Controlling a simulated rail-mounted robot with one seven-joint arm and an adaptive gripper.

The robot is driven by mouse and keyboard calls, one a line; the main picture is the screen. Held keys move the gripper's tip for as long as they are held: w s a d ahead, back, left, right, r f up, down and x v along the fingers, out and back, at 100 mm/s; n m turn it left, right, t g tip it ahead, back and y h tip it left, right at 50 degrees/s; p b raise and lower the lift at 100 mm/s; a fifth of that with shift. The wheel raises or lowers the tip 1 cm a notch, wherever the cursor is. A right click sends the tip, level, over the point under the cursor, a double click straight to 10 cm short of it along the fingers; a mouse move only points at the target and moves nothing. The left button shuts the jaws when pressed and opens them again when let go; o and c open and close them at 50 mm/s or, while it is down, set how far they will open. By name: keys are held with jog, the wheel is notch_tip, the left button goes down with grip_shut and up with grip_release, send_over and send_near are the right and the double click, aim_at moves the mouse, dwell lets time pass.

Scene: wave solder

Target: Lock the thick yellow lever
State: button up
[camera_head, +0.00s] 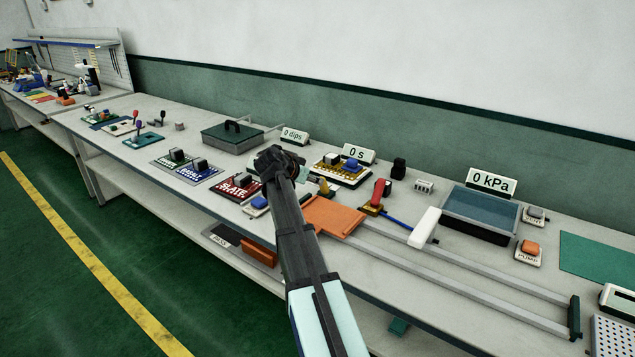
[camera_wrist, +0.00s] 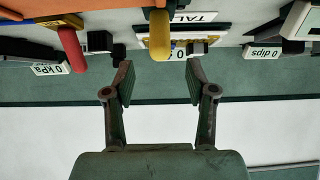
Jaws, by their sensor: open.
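The thick yellow lever (camera_wrist: 160,35) hangs into the top middle of the upside-down wrist view, its rounded end pointing down in the picture. In the head view a small yellow handle (camera_head: 324,187) shows just right of my arm, partly hidden. My gripper (camera_wrist: 160,84) is open and empty, its two fingers spread apart. The lever lines up sideways with the gap between the fingertips, and I see no contact. In the head view my arm reaches over the bench and the fingers are hard to make out.
A red lever (camera_wrist: 70,48) stands beside the yellow one; it also shows in the head view (camera_head: 378,192). An orange plate (camera_head: 335,216) and rails lie to the right. A "0 s" display (camera_head: 358,153) and a yellow-black block tray (camera_head: 342,170) stand behind. The wall is beyond.

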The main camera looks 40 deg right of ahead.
jog(key=shift+v, duration=1.6)
